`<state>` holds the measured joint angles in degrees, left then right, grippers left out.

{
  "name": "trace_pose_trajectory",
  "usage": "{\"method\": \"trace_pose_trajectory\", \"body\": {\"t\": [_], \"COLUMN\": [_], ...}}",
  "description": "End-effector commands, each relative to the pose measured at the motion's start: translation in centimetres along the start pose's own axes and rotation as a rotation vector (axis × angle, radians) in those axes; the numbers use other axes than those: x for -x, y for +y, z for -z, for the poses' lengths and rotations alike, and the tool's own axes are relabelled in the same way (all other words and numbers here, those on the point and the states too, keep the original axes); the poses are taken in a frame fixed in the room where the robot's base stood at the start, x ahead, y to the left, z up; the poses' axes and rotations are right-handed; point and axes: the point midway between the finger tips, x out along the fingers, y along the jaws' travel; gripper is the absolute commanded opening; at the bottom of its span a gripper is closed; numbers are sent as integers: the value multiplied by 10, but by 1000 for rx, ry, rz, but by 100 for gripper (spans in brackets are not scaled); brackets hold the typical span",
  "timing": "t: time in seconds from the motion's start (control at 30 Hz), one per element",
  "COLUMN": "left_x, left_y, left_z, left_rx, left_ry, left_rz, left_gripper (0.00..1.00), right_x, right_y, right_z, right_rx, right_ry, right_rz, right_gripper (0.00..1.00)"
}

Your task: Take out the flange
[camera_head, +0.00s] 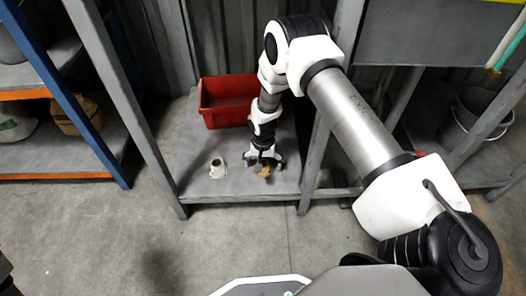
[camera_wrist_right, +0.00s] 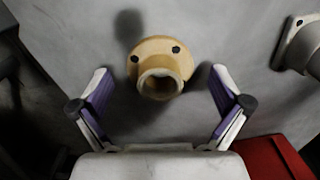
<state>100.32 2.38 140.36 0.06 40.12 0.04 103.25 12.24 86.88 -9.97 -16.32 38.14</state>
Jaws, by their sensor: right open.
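A tan flange (camera_head: 262,171) with a round collar and bolt holes stands on the grey shelf (camera_head: 240,186). In the right wrist view the tan flange (camera_wrist_right: 160,68) shows between the two fingers and a little beyond them, collar toward the camera. My right gripper (camera_head: 264,164) reaches down over it and partly hides it in the head view. Its fingers (camera_wrist_right: 160,88) are spread wide, with a gap on both sides of the flange. A whitish flange (camera_head: 217,169) stands to the left on the same shelf. My left gripper is not in view.
A red bin (camera_head: 225,104) stands at the back of the shelf, close to my right arm; its edge shows in the wrist view (camera_wrist_right: 272,160). Grey posts (camera_head: 313,165) flank the shelf opening. A bucket (camera_head: 470,118) sits at the right. The floor in front is clear.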

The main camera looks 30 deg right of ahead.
Motion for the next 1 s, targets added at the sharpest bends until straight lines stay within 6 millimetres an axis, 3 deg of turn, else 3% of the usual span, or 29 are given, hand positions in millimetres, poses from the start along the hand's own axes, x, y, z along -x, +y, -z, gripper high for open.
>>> {"method": "trace_pose_trajectory", "body": {"t": [0.1,0.3,0.37,0.4,0.77,1.0], "left_x": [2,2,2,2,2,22], "left_y": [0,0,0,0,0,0], "left_z": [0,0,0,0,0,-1], "left_rx": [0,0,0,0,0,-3], "left_ry": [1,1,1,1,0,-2], "left_rz": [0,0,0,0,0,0], "left_gripper": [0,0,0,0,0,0], "right_x": [2,2,2,1,1,25], "right_y": [0,0,0,0,1,1], "right_z": [0,0,0,0,-2,-2], "right_rx": [0,1,1,1,1,1], "right_ry": [0,0,0,0,-3,-3], "right_rz": [0,0,0,0,-2,-2], "right_gripper": [96,26,4,0,0,0]}}
